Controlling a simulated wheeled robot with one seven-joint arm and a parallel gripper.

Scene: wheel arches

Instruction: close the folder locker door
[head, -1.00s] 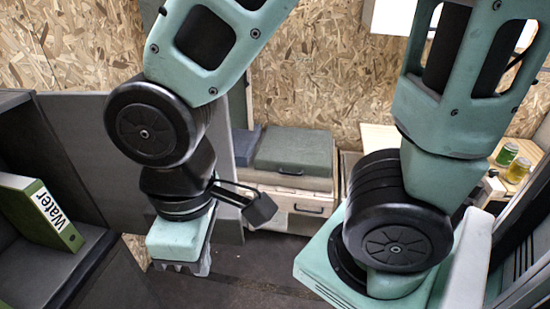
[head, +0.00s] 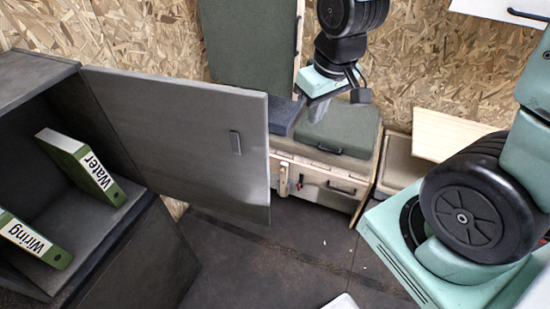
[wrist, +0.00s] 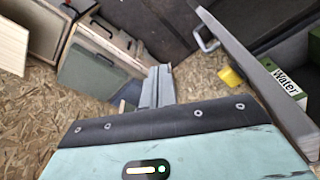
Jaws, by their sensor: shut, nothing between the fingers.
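The folder locker door (head: 180,135) is a grey panel standing wide open, swung out to the right of the locker (head: 35,80). A small dark handle (head: 235,142) sits near its free edge. In the wrist view the door (wrist: 250,72) slants down the right side, with its bar handle (wrist: 207,40) at upper left. My gripper (head: 318,108) is up and to the right of the door's free edge in the head view, apart from it. In the wrist view its fingers (wrist: 158,85) are together and empty.
Green binders marked Water (head: 85,168) and Wiring (head: 30,238) stand inside the locker. Behind the door are a wooden drawer cabinet (head: 320,185) and a green case (head: 340,128) on top. A light wooden surface (head: 450,135) is at right. The dark floor between is mostly clear.

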